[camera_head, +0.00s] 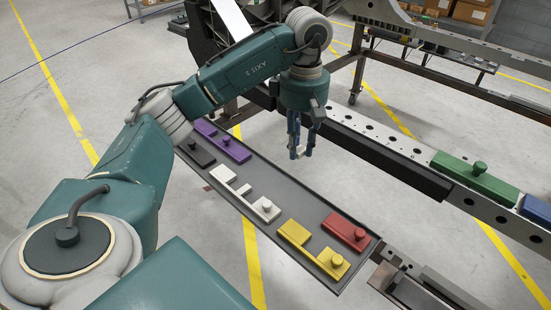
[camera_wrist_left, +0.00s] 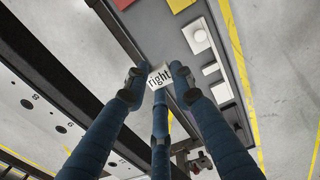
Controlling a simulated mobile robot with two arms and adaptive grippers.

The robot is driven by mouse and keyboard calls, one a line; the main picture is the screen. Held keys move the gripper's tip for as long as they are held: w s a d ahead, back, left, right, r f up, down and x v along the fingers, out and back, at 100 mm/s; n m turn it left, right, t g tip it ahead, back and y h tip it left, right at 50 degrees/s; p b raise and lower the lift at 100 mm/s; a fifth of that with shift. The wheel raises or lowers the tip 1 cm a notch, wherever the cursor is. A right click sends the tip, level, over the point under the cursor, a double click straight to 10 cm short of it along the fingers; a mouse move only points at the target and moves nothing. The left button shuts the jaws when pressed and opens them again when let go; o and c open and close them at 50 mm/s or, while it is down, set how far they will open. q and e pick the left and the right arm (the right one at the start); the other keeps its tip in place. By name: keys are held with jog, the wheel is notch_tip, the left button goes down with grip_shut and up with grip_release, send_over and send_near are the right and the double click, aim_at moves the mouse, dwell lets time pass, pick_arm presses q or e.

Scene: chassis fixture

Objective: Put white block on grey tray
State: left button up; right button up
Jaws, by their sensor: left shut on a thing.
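My left gripper (camera_head: 300,152) is shut on a small white block (camera_wrist_left: 159,76) with the black word "right" on its face. In the head view, only a bit of this block shows between the fingertips. The gripper points down and holds the block above the far edge of the long grey tray (camera_head: 284,191), apart from it. The tray also shows in the wrist view (camera_wrist_left: 150,25). On the tray lie other white pieces, among them one with a round knob (camera_head: 264,209); it also shows in the wrist view (camera_wrist_left: 198,37). My right gripper is not in view.
The tray also holds a purple piece (camera_head: 228,147), a black piece (camera_head: 195,151), a yellow piece (camera_head: 296,234) and a red piece (camera_head: 345,232). A chassis rail runs behind the gripper, with a green block (camera_head: 475,180) and a blue block (camera_head: 537,210) on it.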

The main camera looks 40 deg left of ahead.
aim_at(299, 150)
pick_arm(q)
notch_tip(299, 150, down, 4)
jog(key=shift+r+b, duration=0.1)
jog(key=shift+b, duration=0.45)
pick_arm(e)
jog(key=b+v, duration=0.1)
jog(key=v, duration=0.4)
pick_arm(q)
notch_tip(299, 150, down, 8)
jog(key=shift+f+b, duration=0.2)
jog(key=shift+b, duration=0.45)
jog(key=shift+f, duration=0.7)
notch_tip(299, 150, down, 4)
jog(key=shift+f+b, duration=0.2)
jog(key=shift+b, duration=0.35)
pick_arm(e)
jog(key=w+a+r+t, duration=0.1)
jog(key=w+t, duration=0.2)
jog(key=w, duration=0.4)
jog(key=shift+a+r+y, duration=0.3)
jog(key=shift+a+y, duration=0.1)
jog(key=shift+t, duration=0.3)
